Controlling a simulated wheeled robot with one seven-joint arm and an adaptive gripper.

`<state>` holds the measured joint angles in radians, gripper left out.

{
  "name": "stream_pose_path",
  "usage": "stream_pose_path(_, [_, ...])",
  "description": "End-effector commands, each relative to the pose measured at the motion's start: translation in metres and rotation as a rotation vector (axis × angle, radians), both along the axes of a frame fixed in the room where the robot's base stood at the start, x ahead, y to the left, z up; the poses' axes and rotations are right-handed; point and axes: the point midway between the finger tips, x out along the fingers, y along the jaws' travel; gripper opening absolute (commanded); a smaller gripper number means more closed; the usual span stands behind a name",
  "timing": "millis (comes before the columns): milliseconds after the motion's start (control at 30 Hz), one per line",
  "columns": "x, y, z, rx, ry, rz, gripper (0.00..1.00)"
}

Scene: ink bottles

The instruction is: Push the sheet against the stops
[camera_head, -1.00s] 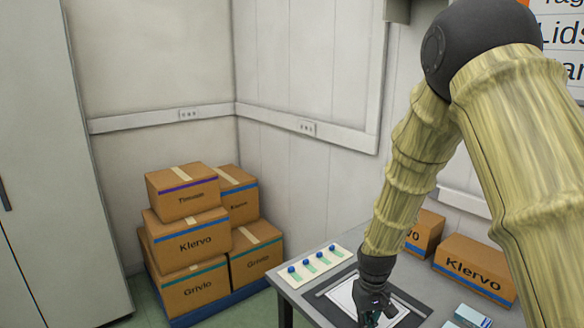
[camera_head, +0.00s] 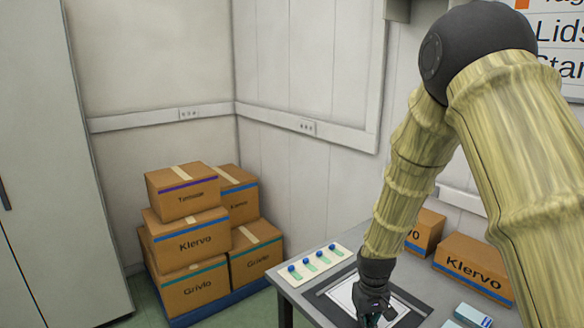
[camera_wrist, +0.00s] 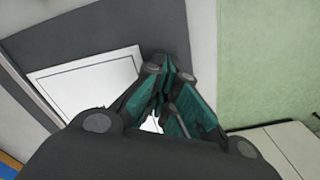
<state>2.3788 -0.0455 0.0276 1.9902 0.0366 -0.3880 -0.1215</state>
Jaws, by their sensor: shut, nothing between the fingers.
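The white sheet (camera_head: 343,297) lies on a dark mat (camera_head: 407,297) on the table. In the wrist view the sheet (camera_wrist: 85,82) shows a thin dark border line, and the dark mat (camera_wrist: 120,24) surrounds it. My gripper (camera_head: 371,317) is shut and empty, pointing down over the sheet's near right part. In the wrist view my gripper (camera_wrist: 165,75) has its fingers together at the sheet's right edge. I cannot tell whether the fingertips touch the sheet. A thin light strip (camera_head: 335,281) runs along the mat's far left side, perhaps a stop. My gripper hides part of the sheet.
A pale card with several blue-topped bottles (camera_head: 317,262) lies at the table's left. Cardboard boxes (camera_head: 472,266) stand at the back right. Small pale blue-grey boxes (camera_head: 472,315) are at the right front. Stacked boxes (camera_head: 190,240) stand on the floor at left.

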Motion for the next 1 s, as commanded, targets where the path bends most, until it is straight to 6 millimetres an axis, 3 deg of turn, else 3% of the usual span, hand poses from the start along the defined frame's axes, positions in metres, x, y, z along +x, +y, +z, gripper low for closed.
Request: stream_pose_path(1000, [0.011,-0.015,0.000,0.000,0.000,0.000,0.00])
